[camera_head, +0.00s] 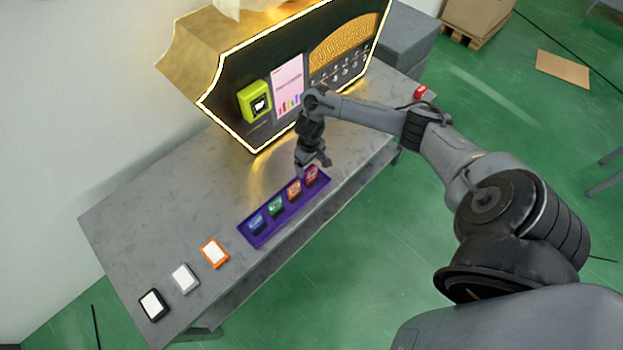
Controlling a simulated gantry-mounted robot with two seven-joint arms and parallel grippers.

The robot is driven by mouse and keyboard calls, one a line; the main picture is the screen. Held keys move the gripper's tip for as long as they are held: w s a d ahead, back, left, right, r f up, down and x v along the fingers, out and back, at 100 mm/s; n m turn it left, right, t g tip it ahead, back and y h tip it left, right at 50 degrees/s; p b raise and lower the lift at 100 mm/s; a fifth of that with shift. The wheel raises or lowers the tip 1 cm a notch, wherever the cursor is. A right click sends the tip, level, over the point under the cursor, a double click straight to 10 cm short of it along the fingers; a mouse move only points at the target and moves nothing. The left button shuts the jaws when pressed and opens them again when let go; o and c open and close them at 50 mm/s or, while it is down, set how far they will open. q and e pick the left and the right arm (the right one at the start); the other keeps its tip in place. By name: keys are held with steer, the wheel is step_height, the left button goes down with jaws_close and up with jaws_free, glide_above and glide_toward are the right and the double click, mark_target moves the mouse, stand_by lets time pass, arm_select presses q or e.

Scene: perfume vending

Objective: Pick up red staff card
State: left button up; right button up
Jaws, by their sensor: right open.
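The red staff card (313,175) stands at the right end of a purple tray (262,238) on the grey table. An orange card (294,190), a green card (275,207) and a blue card (256,224) stand to its left in the same tray. My right gripper (313,168) is open, pointing down at the red card's end of the tray. Its fingers partly overlap the card in the picture, and I cannot tell whether they touch it. My left gripper is not in view.
A gold and black vending machine (225,95) with a yellow-green reader (255,101) stands at the table's back. Orange-, white- and black-framed cards (214,253) lie front left on the table (120,225). A small red object (420,92) is at the far right end.

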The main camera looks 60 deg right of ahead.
mark_target(312, 170)
steer(key=shift+f, duration=0.65)
steer(key=f+b, duration=0.1)
steer(key=f, duration=0.1)
steer(key=f+b, duration=0.1)
steer(key=f, duration=0.1)
steer(key=shift+s+a, duration=0.1)
steer(key=shift+s, duration=0.3)
steer(key=shift+f, duration=0.5)
steer(key=c, duration=1.1)
steer(key=shift+c, duration=0.2)
steer(key=shift+r, duration=0.15)
